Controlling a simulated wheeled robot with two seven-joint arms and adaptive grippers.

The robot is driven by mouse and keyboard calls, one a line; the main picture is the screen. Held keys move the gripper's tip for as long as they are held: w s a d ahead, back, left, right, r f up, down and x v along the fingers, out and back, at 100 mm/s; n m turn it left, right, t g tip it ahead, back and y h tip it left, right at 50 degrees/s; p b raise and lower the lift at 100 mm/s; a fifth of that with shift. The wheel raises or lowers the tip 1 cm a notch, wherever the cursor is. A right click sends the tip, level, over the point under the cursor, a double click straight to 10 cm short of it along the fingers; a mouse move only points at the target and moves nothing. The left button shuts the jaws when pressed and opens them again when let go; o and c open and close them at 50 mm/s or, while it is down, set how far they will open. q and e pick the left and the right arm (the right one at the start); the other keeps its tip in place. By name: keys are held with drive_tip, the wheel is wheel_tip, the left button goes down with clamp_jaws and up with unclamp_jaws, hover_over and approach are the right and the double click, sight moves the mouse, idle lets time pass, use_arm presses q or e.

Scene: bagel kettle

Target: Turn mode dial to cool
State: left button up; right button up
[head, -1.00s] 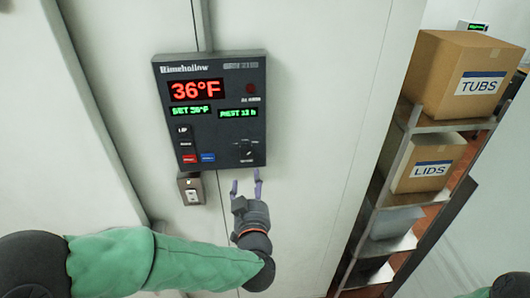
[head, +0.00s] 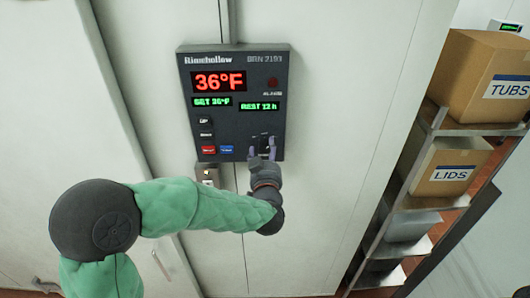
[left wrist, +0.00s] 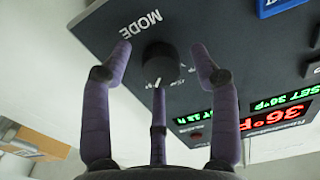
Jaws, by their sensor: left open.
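The dark control panel (head: 190,75) hangs on the pale wall in the head view. It reads 36°F in red, with SET 36°F and REST 12 h in green. The black round mode dial (left wrist: 160,63) is under the word MODE in the left wrist view. Its white pointer mark faces the bottom of that view; the small position labels are too hidden to read. My left gripper (head: 262,148) is at the panel's lower right, over the dial. Its purple fingers (left wrist: 161,58) are open on either side of the dial, apparently without touching it. My right gripper is out of view.
Several buttons (head: 206,122) sit at the panel's lower left, including a red one and a blue one (head: 227,149). A small metal wall box (head: 207,174) is just below the panel. A shelf rack with TUBS (head: 480,75) and LIDS (head: 448,165) boxes stands at right.

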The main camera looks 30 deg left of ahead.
use_arm(q)
drive_tip(key=shift+c, duration=0.3)
drive_tip(key=c, duration=1.1)
drive_tip(key=shift+o, duration=0.2)
drive_tip(key=n+b, duration=0.4)
drive_tip(key=shift+f+b, duration=0.3)
drive_tip(key=shift+b, duration=0.1)
drive_tip(key=shift+d+r+n+b, duration=0.1)
drive_tip(key=shift+n+b, duration=2)
drive_tip(key=shift+n, duration=0.3)
drive_tip(key=o, duration=1.1)
drive_tip(key=shift+r, duration=0.1)
